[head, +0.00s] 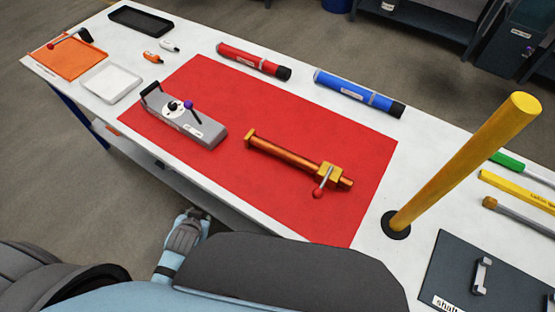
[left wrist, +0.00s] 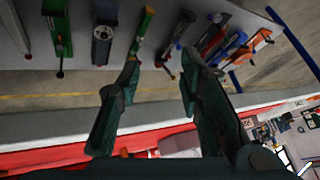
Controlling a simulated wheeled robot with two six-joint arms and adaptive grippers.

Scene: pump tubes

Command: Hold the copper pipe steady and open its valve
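The copper pipe (head: 285,154) lies on the red mat (head: 220,100) in the head view, slanting from upper left to lower right. A brass fitting stands at its far end. Its valve (head: 328,175) is a brass block near the right end, with a metal lever ending in a red knob (head: 318,194). No gripper touches the pipe or valve. My left gripper (left wrist: 158,62) has its fingers spread with nothing held between them. I cannot pick out the pipe in the left wrist view.
A grey device (head: 185,118) with a purple-knobbed lever lies left of the pipe. A red tube (head: 250,61) and a blue tube (head: 355,92) lie behind. A yellow post (head: 460,165) rises at right. The mat in front of the pipe is clear.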

